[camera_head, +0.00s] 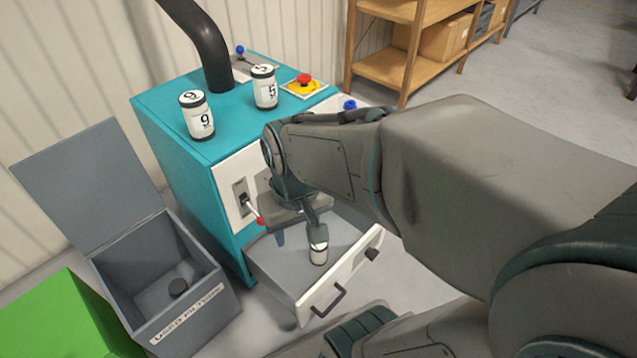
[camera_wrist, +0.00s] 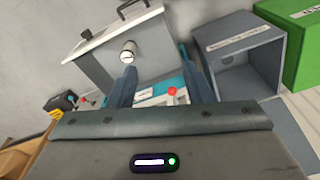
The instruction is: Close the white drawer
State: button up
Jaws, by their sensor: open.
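The white drawer (camera_head: 330,285) of the teal machine (camera_head: 175,135) is pulled out, with a black handle and a small dark knob on its white front. A white and dark canister (camera_head: 319,252) stands inside it. The drawer also shows at the upper left of the wrist view (camera_wrist: 95,32), with the canister (camera_wrist: 129,50) in it. My gripper (camera_head: 300,238) is open and points down over the drawer, near the canister. In the wrist view its two fingers (camera_wrist: 163,72) are apart with nothing between them. My arm hides part of the machine's front.
Two numbered canisters (camera_head: 197,115) (camera_head: 265,87) and a red emergency button (camera_head: 304,78) are on the machine top. An open grey bin (camera_head: 190,310) holding a dark round piece stands left of the drawer, beside a green box (camera_head: 55,320). Wooden shelves (camera_head: 390,70) stand behind.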

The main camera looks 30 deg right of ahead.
jog(key=shift+w+d+f+m, duration=0.15)
jog(key=shift+w+d+m, duration=0.15)
jog(key=shift+m, duration=0.1)
jog(key=c, duration=0.5)
jog(key=w+d+f+m+y, duration=0.1)
jog(key=m, duration=0.1)
jog(key=w+d+f+m+p, duration=0.1)
jog(key=w+d+m, duration=0.1)
jog(key=w+d+f+m+y, duration=0.1)
jog(key=w+d+m, duration=0.1)
jog(key=shift+d+f+g+y, duration=0.2)
jog(key=shift+f+g+y, duration=0.1)
jog(key=shift+f+g, duration=0.1)
grip_shut()
jog(key=d+f+m+t+y+p, duration=0.1)
jog(key=d+f+m+t, duration=0.2)
jog(key=d+f+m, duration=0.6)
jog(key=d+f+m+t+y+p, duration=0.15)
jog(key=d+f+m, duration=0.35)
jog(key=d+m, duration=0.5)
jog(key=s+d+f+m+t+h+p, duration=0.15)
jog(key=s+d+f+m+t, duration=0.25)
jog(key=s+d+f+m, duration=0.45)
jog(key=n+b, duration=0.2)
jog(key=b, duration=0.4)
send_near(375, 232)
jog(key=shift+g+h, duration=0.25)
jog(key=shift+h, duration=0.15)
jog(key=shift+x, duration=2.95)
